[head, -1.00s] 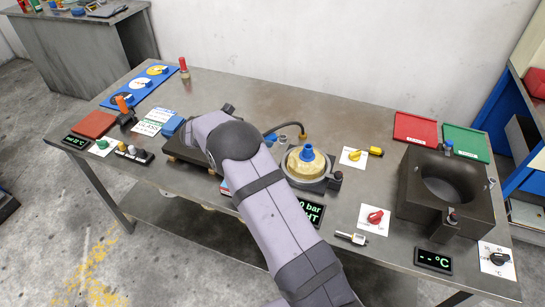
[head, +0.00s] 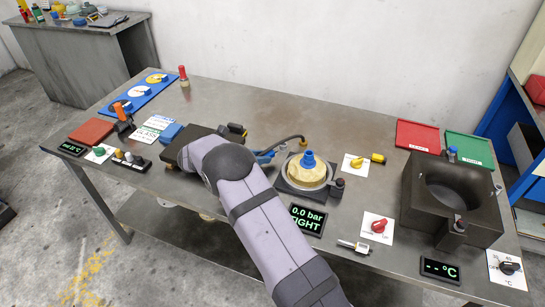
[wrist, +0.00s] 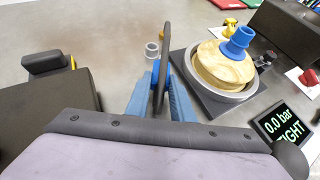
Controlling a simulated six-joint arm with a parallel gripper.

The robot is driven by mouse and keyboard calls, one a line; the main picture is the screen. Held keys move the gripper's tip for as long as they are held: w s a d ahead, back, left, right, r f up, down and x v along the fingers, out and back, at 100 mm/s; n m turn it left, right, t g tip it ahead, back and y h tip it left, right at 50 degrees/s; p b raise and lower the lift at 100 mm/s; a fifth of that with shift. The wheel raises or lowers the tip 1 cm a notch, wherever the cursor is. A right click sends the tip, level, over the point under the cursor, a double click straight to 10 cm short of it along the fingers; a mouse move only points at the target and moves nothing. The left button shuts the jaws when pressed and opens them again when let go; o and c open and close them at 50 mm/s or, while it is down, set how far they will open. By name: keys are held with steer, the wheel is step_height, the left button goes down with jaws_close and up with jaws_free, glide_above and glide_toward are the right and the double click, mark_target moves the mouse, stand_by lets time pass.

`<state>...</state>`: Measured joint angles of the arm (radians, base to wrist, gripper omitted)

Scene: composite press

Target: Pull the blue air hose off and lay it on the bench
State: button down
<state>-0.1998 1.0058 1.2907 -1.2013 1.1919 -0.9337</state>
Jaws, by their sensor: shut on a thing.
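In the head view my gripper (head: 264,156) is low over the middle of the bench (head: 345,135), left of the round mould, mostly behind my arm. A dark, curved hose (head: 285,144) runs from it to the right and ends in a brass-coloured tip near the mould. In the wrist view my gripper's blue fingers (wrist: 161,92) are shut on the hose (wrist: 166,45), which shows as a dark upright strip with a blue part. The cream mould (wrist: 222,70) with a blue funnel-shaped fitting (wrist: 239,40) stands right of the fingers. I cannot tell whether the hose tip touches anything.
A display (head: 307,217) reading 0.0 bar TIGHT is in front of the mould. A grey ring-like part (wrist: 152,49) stands beyond the fingers. A dark block (head: 451,200) with a round hollow is at right. Bare bench lies behind the mould.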

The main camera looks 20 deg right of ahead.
steer(key=shift+f+b, duration=0.65)
steer(key=shift+f, duration=0.4)
steer(key=c, duration=1.5)
jaws_free()
steer(key=shift+o, duration=0.2)
steer(key=shift+a, duration=0.1)
steer(key=shift+b+v, duration=0.65)
steer(key=shift+v, duration=3)
